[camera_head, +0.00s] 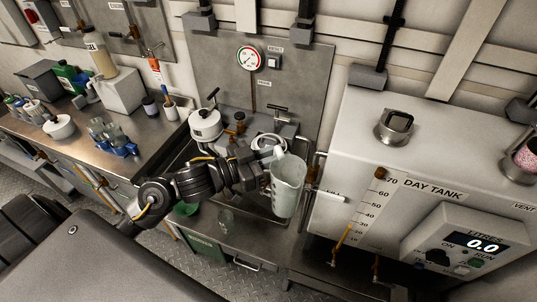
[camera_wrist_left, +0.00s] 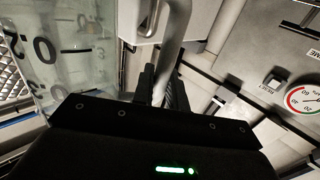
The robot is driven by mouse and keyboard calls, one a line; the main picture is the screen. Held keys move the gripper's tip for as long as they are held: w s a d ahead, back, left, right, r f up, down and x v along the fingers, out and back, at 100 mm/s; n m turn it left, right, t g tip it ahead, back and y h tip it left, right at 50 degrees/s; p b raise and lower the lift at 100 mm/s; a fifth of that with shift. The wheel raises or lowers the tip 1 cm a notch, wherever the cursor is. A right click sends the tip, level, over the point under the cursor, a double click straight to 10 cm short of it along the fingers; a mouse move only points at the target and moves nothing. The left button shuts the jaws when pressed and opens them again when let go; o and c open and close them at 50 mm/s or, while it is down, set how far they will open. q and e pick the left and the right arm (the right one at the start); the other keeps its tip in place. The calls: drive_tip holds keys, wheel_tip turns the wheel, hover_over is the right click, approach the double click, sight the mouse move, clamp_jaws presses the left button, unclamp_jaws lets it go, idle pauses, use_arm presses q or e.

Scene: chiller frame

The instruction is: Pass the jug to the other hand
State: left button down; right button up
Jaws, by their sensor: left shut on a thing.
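The jug (camera_head: 288,186) is a translucent pale measuring jug, held roughly upright above the steel sink counter in the middle of the head view. My left gripper (camera_head: 266,180) reaches in from the left and is shut on the jug's handle side. In the left wrist view the jug's clear wall with dark scale marks (camera_wrist_left: 68,50) fills the upper left. Its pale handle (camera_wrist_left: 174,42) runs down between the fingers of my left gripper (camera_wrist_left: 162,88). My right gripper is in neither view.
The day tank (camera_head: 350,150) stands close to the right of the jug. A bench with bottles and a blue rack (camera_head: 122,150) is at left.

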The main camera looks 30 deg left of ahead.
use_arm(q)
drive_tip(key=w+d+r+m+g+h, duration=0.3)
drive_tip(key=d+r+m+g+h, duration=0.2)
drive_tip(key=d+r, duration=0.5)
wheel_tip(320, 180, up, 4)
drive_tip(key=m+g, duration=0.1)
drive_tip(key=g, duration=0.1)
drive_tip(key=shift+w+g+h, duration=0.2)
drive_tip(key=shift+g+h, duration=0.2)
drive_tip(key=shift+r, duration=0.1)
drive_tip(key=shift+n+t+y, duration=1.25)
drive_tip(key=shift+n+t, duration=0.1)
drive_tip(key=shift+t, duration=0.45)
drive_tip(key=shift+n+t+y, duration=1.25)
drive_tip(key=shift+n+t, duration=0.1)
drive_tip(key=shift+t, duration=0.45)
drive_tip(key=shift+s, duration=0.1)
